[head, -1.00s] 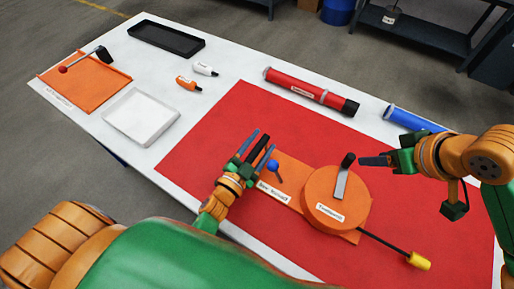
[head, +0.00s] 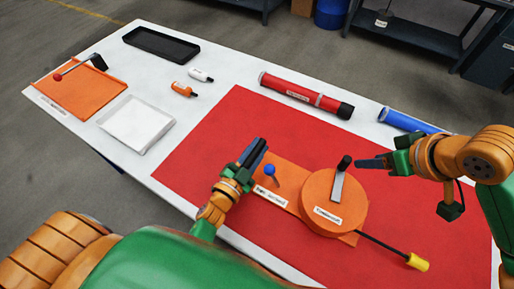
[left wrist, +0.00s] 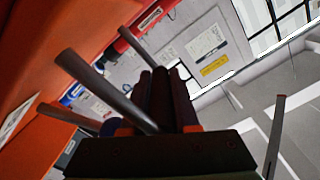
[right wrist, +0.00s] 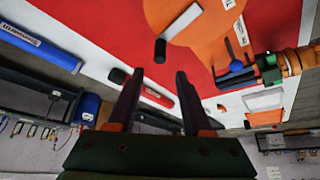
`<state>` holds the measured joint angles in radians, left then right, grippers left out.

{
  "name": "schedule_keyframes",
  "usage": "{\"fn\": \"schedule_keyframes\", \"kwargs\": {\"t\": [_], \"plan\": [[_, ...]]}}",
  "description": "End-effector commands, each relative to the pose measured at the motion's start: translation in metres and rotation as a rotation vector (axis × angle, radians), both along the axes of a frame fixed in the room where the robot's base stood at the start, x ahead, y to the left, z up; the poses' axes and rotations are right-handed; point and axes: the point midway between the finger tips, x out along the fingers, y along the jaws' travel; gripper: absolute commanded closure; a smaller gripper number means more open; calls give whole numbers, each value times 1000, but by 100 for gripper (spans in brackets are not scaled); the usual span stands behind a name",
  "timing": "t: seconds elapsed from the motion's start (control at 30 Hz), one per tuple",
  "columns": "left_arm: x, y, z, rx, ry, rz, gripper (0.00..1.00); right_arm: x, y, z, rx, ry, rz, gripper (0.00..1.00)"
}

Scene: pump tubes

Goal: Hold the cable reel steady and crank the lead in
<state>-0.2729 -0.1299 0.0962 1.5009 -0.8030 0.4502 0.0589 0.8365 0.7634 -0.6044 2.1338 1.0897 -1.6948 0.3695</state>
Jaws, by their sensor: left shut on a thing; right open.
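The orange cable reel (head: 330,215) lies on its orange base plate (head: 284,178) on a red mat. A grey crank arm (head: 339,186) with an upright black knob (head: 345,162) sits on its top. The black lead (head: 383,242) runs out at the lower right to a yellow end (head: 417,262). My left gripper (head: 253,153) is shut at the plate's left end on a dark grip, mostly hidden between the fingers. My right gripper (head: 365,163) is open just right of the knob. In the right wrist view, the knob (right wrist: 160,50) stands ahead of the parted fingers, apart from them.
A blue-headed pin (head: 269,169) stands on the plate beside my left gripper. A red tube (head: 300,92) and a blue tube (head: 408,120) lie at the far edge. Trays and two small bottles are at the left. The red mat (head: 225,125) is bare behind the plate.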

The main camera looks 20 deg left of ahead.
Motion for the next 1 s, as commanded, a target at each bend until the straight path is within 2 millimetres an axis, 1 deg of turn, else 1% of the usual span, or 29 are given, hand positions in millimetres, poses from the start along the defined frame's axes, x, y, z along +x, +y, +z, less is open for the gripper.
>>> {"fn": "schedule_keyframes", "kwargs": {"t": [0.67, 0.77, 0.9, 1.0], "plan": [[-1, 0, -2, 5, 3, -1, 100, 0, 0, 0, 0, 0, 0, 50], [-1, 0, -2, 5, 4, -2, 100, 2, 2, -1, -1, 15, 2, 26], [-1, 0, -2, 4, 4, -2, 100, 17, 19, -9, -41, 139, 15, 25], [-1, 0, -2, 4, 4, -1, 100, 26, 26, -12, -107, 224, 9, 25]]}}
